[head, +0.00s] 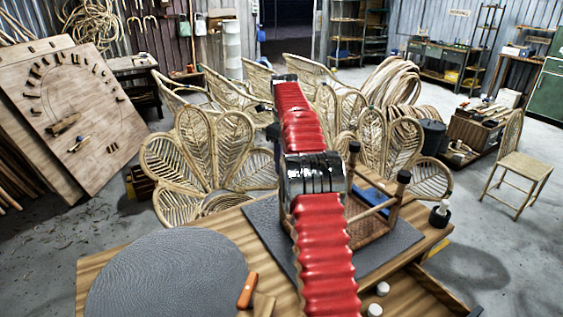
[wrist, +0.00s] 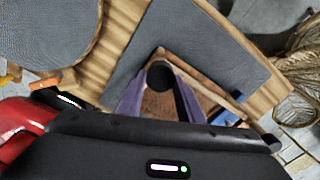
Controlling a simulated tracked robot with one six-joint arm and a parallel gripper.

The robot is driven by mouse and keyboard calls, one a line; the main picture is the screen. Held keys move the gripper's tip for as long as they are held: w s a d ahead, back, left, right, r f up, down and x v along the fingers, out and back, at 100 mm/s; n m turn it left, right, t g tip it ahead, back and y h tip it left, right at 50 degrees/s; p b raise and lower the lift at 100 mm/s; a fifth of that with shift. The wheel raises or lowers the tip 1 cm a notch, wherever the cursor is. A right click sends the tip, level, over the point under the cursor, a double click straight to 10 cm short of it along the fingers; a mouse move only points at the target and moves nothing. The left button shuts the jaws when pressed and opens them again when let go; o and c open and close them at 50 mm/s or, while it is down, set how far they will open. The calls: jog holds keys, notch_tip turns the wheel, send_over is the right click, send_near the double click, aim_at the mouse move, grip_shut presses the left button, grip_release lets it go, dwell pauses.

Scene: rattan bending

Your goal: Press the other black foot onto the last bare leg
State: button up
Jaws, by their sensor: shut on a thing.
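A black round foot (wrist: 160,76) sits between the tips of my gripper (wrist: 160,84) in the wrist view; the two purplish fingers are shut on it. Below it is an upturned wooden stool frame with a woven seat (wrist: 158,108). In the head view the stool (head: 378,222) stands legs up on a grey mat, partly behind my red arm. Black feet cap two visible legs, at the right (head: 404,176) and nearer the arm (head: 354,147). My arm hides my gripper and the bare leg there. I cannot tell whether the held foot touches a leg.
The wooden bench (head: 400,262) carries a grey round pad (head: 165,277), an orange-handled tool (head: 247,290), small white pots (head: 382,289) and a black-and-white bottle (head: 440,212). A blue item (head: 376,197) lies by the stool. Rattan chairs (head: 200,150) crowd behind; floor at right is open.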

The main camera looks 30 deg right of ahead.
jog(key=shift+f, duration=0.55)
dwell(0.6)
jog(key=o, duration=1.2)
jog(key=shift+r, duration=0.15)
